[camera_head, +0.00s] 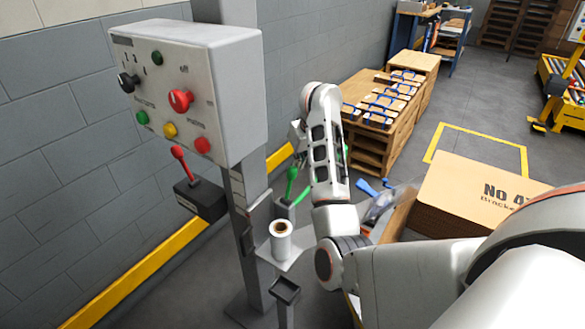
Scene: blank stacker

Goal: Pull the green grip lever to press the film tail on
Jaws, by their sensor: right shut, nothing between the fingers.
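The green grip lever (291,183) stands up from a dark grey box (285,208) beside the grey post. A second green piece slants up to its right, partly behind my right arm. A film roll (280,242) with a brown core stands upright on a small plate in front of the lever. My right gripper (297,140) is above the lever, small and partly covered by my own wrist. It is shut and empty, and appears apart from the lever. The film tail cannot be made out. My left gripper is out of view.
A control box (185,95) with several coloured buttons hangs on the post (248,215). A red lever (179,160) is below it. A cardboard box (465,195) stands at the right. A wooden stand (375,152) with blue-strapped packs is behind my arm.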

